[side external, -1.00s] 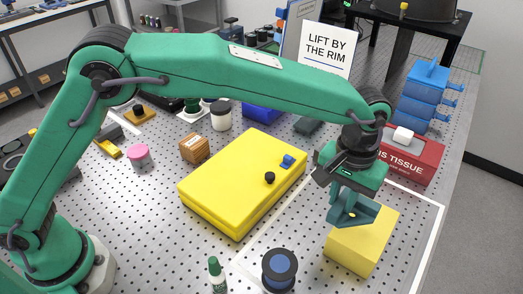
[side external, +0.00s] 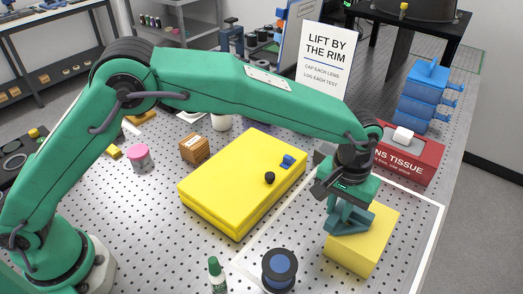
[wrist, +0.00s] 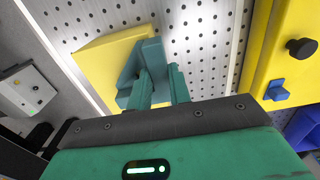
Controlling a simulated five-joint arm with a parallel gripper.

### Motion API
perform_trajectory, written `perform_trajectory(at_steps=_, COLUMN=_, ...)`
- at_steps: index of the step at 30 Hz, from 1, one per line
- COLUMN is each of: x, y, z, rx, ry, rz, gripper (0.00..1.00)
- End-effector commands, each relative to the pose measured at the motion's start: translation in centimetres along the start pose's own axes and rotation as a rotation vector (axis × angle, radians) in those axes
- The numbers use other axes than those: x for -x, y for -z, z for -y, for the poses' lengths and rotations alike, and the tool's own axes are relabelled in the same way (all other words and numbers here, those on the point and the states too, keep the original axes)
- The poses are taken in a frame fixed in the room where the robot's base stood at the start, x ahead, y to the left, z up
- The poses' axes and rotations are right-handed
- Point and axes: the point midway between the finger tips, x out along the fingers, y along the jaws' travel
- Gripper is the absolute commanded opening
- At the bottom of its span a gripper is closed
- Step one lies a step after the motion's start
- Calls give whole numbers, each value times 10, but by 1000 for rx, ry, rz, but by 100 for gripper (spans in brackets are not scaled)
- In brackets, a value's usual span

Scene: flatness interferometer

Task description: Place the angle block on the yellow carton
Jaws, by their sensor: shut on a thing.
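The angle block (side external: 352,221) is dark teal and L-shaped. My gripper (side external: 345,208) is shut on it, and the fingers hide part of it. The yellow carton (side external: 366,249) stands on the perforated table directly below. The block is at the carton's top, over its left and back part in the side view; I cannot tell whether it touches. In the wrist view, the block (wrist: 127,73) sits between my green fingertips (wrist: 158,85). There it overlaps the right part of the carton (wrist: 95,55).
A large yellow case (side external: 240,180) with a black knob lies left of the carton. A red tissue box (side external: 412,158) and blue stacked bins (side external: 423,95) stand behind. A dark blue spool (side external: 279,269) and a green-capped bottle (side external: 215,275) are in front.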

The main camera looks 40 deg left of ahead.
Motion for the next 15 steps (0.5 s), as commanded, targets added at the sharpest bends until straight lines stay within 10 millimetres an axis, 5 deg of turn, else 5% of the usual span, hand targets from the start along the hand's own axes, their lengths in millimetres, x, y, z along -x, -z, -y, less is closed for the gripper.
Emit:
perform_trajectory(at_steps=8, x=-2, y=0, z=0, rx=0, ry=-1, rz=-1, gripper=0)
perform_trajectory(at_steps=9, x=-2, y=0, z=0, rx=0, ry=-1, rz=-1, gripper=24)
perform_trajectory(at_steps=12, x=-2, y=0, z=0, rx=0, ry=0, rz=-1, gripper=41)
perform_trajectory(at_steps=15, x=-2, y=0, z=0, rx=0, ry=0, rz=0, gripper=41)
